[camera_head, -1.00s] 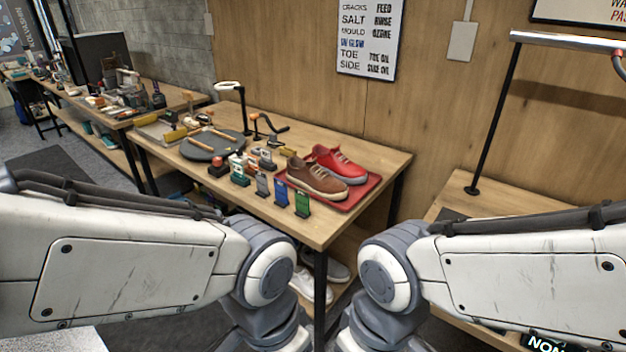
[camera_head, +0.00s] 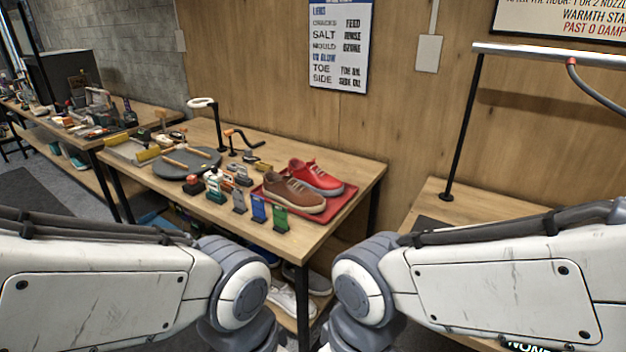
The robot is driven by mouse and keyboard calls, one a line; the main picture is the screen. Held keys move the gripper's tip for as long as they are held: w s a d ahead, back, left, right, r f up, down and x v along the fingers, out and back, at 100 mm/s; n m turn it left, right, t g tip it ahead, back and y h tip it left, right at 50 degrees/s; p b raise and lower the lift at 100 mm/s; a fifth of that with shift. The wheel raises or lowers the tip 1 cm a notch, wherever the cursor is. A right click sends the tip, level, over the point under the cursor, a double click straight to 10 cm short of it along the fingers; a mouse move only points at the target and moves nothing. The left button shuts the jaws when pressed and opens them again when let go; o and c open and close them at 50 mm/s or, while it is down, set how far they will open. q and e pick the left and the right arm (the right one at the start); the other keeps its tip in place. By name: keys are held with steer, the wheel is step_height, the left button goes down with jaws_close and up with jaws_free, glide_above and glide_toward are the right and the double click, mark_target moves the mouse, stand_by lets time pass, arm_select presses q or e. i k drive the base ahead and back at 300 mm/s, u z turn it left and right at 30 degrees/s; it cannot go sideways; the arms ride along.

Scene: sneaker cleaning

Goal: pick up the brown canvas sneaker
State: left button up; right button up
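The brown canvas sneaker (camera_head: 291,194) lies on a red tray (camera_head: 336,212) on the wooden workbench, near its right end. It has a pale sole and its toe points right. A red sneaker (camera_head: 317,176) sits just behind it on the same tray. Both of my arms come in from the lower left and lower right, well in front of the bench. Their lower parts run out of the bottom of the picture, so neither gripper shows.
Several small coloured upright holders (camera_head: 258,208) stand at the bench's front edge, left of the tray. A round dark mat (camera_head: 187,163) and a lamp (camera_head: 203,104) are farther left. Shoes (camera_head: 290,300) lie on the lower shelf. Another table (camera_head: 500,206) with a metal post stands at right.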

mark_target(286, 190)
steer(key=u, duration=0.45)
steer(key=k, duration=0.55)
steer(key=u, duration=1.1)
steer(key=i, duration=2.45)
steer(key=z, duration=0.7)
steer(key=i, duration=0.85)
steer(key=z, duration=1.4)
steer(key=i, duration=0.75)
steer(key=z, duration=0.7)
